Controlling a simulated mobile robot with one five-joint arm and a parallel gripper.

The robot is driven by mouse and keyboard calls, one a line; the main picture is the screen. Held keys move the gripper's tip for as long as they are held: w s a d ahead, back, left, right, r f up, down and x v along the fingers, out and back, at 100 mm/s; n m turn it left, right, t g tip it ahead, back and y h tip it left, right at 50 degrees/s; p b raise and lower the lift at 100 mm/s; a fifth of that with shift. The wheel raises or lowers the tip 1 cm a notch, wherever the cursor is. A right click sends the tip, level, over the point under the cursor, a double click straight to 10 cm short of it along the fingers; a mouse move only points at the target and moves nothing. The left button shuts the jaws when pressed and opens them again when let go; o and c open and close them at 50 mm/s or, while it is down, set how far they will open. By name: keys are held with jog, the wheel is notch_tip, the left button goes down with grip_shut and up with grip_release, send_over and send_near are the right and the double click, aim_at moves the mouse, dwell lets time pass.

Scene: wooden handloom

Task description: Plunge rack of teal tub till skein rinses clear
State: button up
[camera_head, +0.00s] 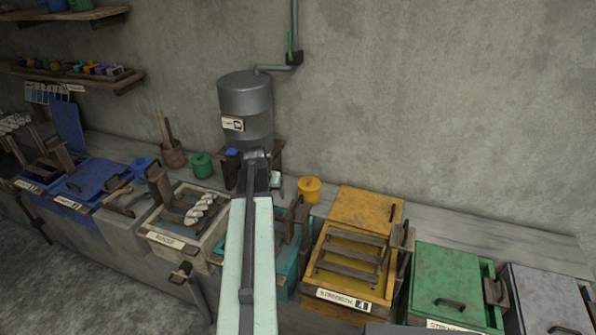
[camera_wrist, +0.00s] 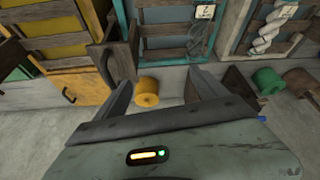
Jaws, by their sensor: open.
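The teal tub (camera_head: 288,283) stands right of centre in the head view, partly hidden behind my arm. It also shows at the top of the wrist view (camera_wrist: 220,28), with wooden slats of its rack (camera_wrist: 165,48) across it. My gripper (camera_head: 262,168) is beyond the teal tub, near the metal tank. In the wrist view its jaws (camera_wrist: 160,82) are apart and empty, and not touching the rack.
A yellow pot (camera_head: 309,189) stands on the ledge behind the tubs, close to my gripper. The metal tank (camera_head: 246,105) stands against the wall. The yellow tub (camera_head: 345,285) and the green tub (camera_head: 450,285) are to the right, the pale rinse tub (camera_head: 165,240) to the left.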

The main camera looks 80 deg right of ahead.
notch_tip(320, 180, up, 3)
jog(key=m+p, duration=0.1)
jog(key=m, duration=0.1)
send_over(298, 202)
jog(key=shift+s+d+g+h, duration=0.1)
jog(key=shift+d+g+h, duration=0.2)
jog(key=shift+d+g, duration=0.1)
notch_tip(298, 202, down, 9)
jog(key=b, duration=0.9)
jog(key=shift+a+f, duration=0.1)
jog(key=shift+f, duration=0.1)
grip_shut()
notch_tip(298, 202, down, 18)
jog(key=b, duration=1.8)
jog(key=shift+f, duration=0.2)
jog(key=shift+r, duration=0.1)
